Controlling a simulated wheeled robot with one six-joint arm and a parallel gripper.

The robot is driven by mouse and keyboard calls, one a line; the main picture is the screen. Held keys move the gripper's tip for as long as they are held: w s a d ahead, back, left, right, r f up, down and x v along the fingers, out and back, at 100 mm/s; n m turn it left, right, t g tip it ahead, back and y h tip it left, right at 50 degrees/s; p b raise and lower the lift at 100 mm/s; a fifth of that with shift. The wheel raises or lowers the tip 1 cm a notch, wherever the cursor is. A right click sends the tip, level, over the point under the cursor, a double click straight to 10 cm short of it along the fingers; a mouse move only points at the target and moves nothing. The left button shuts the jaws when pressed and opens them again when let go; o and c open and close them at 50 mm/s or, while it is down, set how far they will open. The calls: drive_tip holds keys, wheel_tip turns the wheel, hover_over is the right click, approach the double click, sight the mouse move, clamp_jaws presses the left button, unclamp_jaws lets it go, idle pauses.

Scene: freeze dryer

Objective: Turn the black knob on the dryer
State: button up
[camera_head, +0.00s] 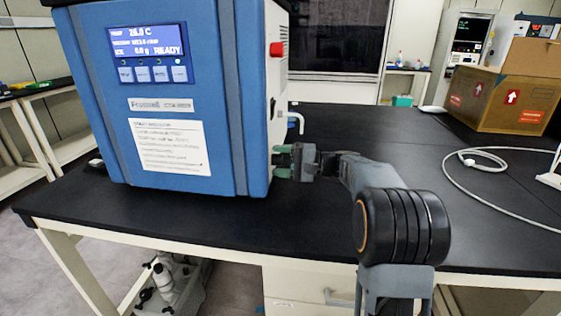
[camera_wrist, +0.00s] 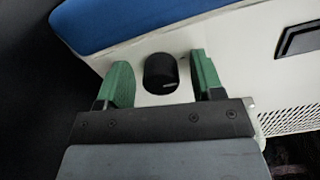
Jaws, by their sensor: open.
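The dryer (camera_head: 150,100) is a blue and white box on the black table, with a lit display and a label on its front. In the wrist view the black knob (camera_wrist: 161,73) sits on its white side panel (camera_wrist: 222,42). My gripper (camera_wrist: 160,76) is open, with one green finger on each side of the knob. Gaps show between the fingers and the knob, so they do not appear to touch it. In the head view my gripper (camera_head: 281,161) is at the dryer's right side, low down. The knob is not visible there.
The black table (camera_head: 350,130) is mostly clear to the right. A pale cable (camera_head: 480,192) lies there, and a cardboard box (camera_head: 502,98) stands at the back right. A red button (camera_head: 277,49) is higher on the dryer's side. A vent grille (camera_wrist: 290,118) shows in the wrist view.

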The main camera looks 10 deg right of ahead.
drive_tip(key=p+v, duration=0.2)
drive_tip(key=v, duration=1.2)
drive_tip(key=shift+a, duration=0.1)
drive_tip(key=s+a+r+n+g+h+p, duration=0.1)
drive_tip(key=s+a+r+g+h+p, duration=0.45)
drive_tip(key=a+p, duration=0.55)
drive_tip(key=s+r+n+t+h+p, duration=0.1)
drive_tip(key=s+r+n+h+p, duration=0.2)
drive_tip(key=s+h+p, duration=0.2)
drive_tip(key=s+a+r+n+t+h+p, duration=0.1)
drive_tip(key=s+r+n+h+p, duration=0.1)
drive_tip(key=s+h+p, duration=0.4)
drive_tip(key=shift+s+r+n+p, duration=0.4)
drive_tip(key=shift+s+r+p, duration=0.3)
drive_tip(key=shift+s+p, duration=1.4)
